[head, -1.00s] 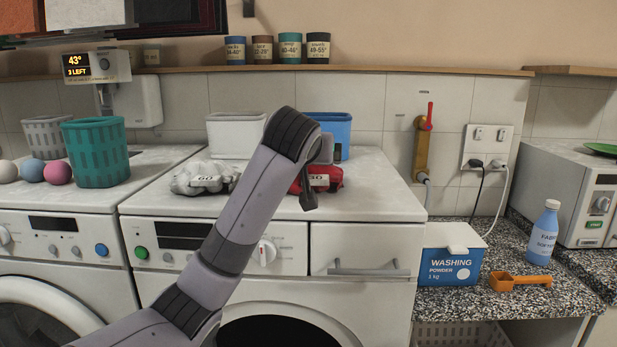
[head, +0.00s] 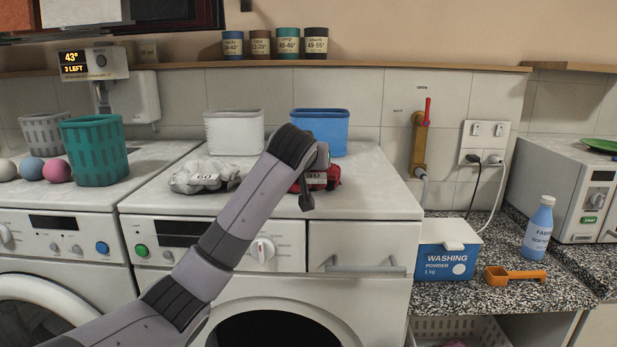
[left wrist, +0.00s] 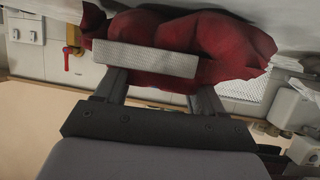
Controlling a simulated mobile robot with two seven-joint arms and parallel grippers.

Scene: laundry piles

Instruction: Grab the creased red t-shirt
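The creased red t-shirt (head: 327,177) lies bunched on top of the right washing machine, with a pale numbered tag on its front. My left arm partly hides it in the head view. In the left wrist view, which is upside down, the red t-shirt (left wrist: 220,45) is very close, its pale tag facing me. Whether the tips touch the cloth is unclear. My right gripper is in neither current view.
A grey garment (head: 203,174) with a tag lies left of the shirt. A white bin (head: 234,132) and a blue bin (head: 322,128) stand behind. A washing powder box (head: 447,250), orange scoop (head: 515,277) and blue bottle (head: 539,228) are on the right counter.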

